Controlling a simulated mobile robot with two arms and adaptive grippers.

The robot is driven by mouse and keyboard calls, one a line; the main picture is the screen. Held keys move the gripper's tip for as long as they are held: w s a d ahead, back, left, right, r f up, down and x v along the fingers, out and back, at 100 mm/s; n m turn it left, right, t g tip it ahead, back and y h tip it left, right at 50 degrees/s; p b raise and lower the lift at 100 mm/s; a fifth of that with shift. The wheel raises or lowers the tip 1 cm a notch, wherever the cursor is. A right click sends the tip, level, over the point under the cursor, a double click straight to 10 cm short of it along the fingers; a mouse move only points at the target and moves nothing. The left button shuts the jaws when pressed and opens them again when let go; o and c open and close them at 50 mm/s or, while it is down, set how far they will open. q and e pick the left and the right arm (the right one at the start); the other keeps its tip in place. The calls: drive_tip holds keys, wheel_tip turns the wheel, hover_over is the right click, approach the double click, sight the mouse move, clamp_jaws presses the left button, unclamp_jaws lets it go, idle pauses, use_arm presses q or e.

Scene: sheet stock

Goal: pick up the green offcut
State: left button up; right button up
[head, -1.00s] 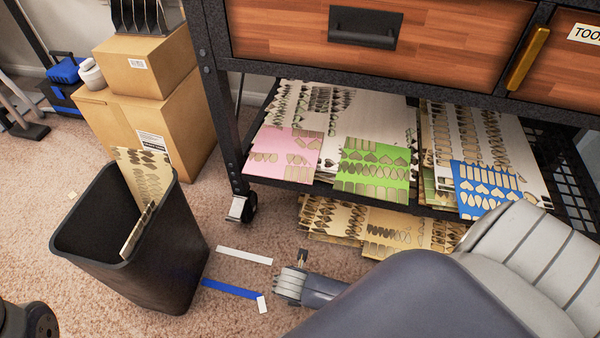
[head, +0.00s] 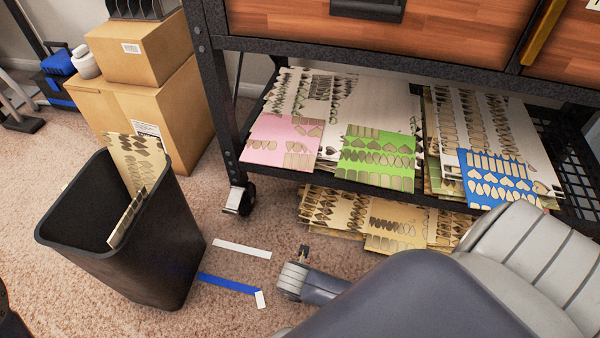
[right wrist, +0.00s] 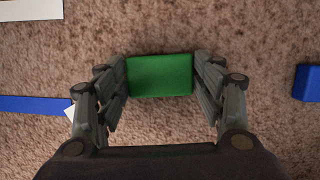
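The green offcut (right wrist: 160,75) is a plain green rectangular block on the carpet in the right wrist view. It lies between the fingertips of my right gripper (right wrist: 161,80). The gripper looks open, with one finger close beside each short end of the block; I see no clear grip on it. In the head view the block is hidden behind my right arm, which reaches down to the floor at lower centre. My left gripper is not in view; only a dark sliver shows at the lower left edge.
A black bin (head: 165,245) with patterned sheets stands at left. White (head: 242,249) and blue (head: 228,284) strips lie on the carpet near my arm. A blue piece (right wrist: 308,83) lies right in the wrist view. A wheeled rack (head: 370,190) holds cut sheets, including a flat green one (head: 375,180).

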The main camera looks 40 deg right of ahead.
drive_tip(key=c, duration=0.3)
drive_tip(key=shift+c, duration=0.2)
